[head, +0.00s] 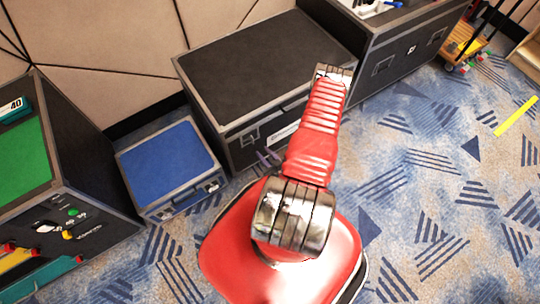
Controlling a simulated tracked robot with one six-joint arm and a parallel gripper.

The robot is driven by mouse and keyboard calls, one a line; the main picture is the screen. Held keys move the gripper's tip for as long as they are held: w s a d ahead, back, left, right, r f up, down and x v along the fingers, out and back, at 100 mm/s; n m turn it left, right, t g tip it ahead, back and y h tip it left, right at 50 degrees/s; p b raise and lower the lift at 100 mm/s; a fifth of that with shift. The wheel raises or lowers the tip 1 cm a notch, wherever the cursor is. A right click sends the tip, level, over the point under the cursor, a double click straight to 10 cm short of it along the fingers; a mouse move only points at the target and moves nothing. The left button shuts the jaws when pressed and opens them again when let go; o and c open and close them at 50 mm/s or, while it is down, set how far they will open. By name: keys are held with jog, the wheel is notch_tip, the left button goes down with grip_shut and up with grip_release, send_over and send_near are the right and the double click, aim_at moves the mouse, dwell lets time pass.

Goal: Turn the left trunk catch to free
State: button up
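The black trunk (255,60) with grey metal edges stands against the wall, its lid closed. Its left catch (249,137) is a small metal plate on the front face, near the left end; its turn position is too small to tell. A right catch is not visible; my red arm covers part of the trunk's front. My gripper (268,157) shows only as two small dark prongs at the left of my arm, just below and right of the left catch in the picture. The rest of it is hidden behind the arm, and I cannot tell whether it touches the trunk.
A smaller blue-topped case (168,160) stands left of the trunk. A dark case with a green top (22,165) and knobs is at far left. Another black case (405,50) stands to the right. The patterned carpet (440,180) on the right is mostly clear, with a yellow strip (516,116).

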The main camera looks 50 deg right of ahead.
jog(key=shift+v, duration=2.15)
